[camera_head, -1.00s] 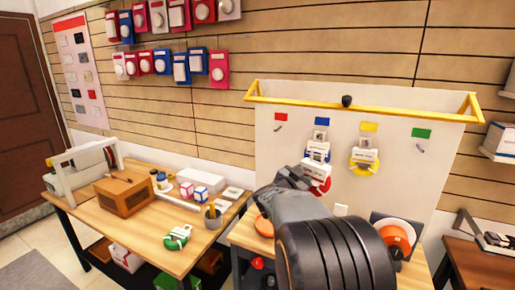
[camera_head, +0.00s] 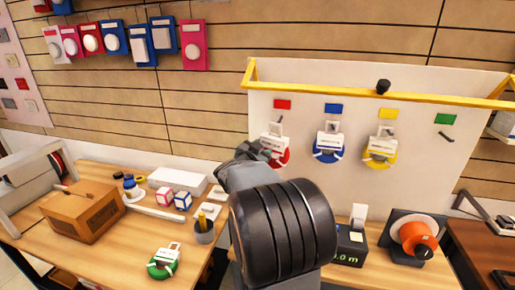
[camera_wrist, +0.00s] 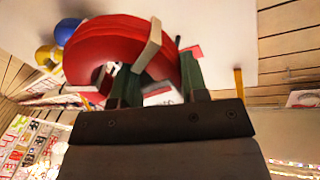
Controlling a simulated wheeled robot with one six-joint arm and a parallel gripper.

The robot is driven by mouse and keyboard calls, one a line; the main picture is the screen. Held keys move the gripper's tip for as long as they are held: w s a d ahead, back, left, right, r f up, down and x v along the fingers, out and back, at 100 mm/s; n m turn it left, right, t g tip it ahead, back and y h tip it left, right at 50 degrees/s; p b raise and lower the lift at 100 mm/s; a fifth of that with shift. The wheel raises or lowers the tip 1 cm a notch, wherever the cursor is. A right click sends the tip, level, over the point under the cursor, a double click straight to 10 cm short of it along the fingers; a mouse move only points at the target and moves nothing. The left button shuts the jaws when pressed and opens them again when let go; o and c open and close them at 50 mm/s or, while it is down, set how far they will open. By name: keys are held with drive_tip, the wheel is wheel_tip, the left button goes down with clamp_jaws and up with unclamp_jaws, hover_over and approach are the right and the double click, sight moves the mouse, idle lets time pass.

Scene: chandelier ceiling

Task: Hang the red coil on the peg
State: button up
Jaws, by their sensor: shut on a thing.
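The red coil (camera_head: 283,158), with a white tag, is in front of the white board under the red label (camera_head: 282,104). My gripper (camera_head: 262,150) is beside it on the left and shut on it. In the wrist view the red coil (camera_wrist: 95,42) fills the top, with a pale band around it, and my gripper's fingers (camera_wrist: 156,72) are at its lower edge. The dark peg (camera_head: 280,119) under the red label shows just above the tag. I cannot tell whether the tag is around the peg or in front of it.
A blue coil (camera_head: 327,154) and a yellow coil (camera_head: 381,160) hang on the board to the right. The peg under the green label (camera_head: 445,119) is bare. A green coil (camera_head: 161,268) lies on the left table. A yellow rail (camera_head: 420,97) runs along the board's top.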

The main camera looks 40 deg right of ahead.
drive_tip(key=shift+d, duration=0.45)
drive_tip(key=shift+w+d+f, duration=0.1)
drive_tip(key=shift+w+d, duration=0.7)
drive_tip(key=shift+d, duration=0.45)
drive_tip(key=shift+w+d+f, duration=0.1)
drive_tip(key=shift+w+d, duration=0.75)
drive_tip(key=shift+d, duration=0.4)
drive_tip(key=shift+w+d+f, duration=0.1)
drive_tip(key=shift+w+d, duration=0.7)
drive_tip(key=shift+d, duration=0.45)
drive_tip(key=shift+w+d+f, duration=0.3)
drive_tip(key=shift+d+f, duration=0.1)
drive_tip(key=shift+d, duration=0.05)
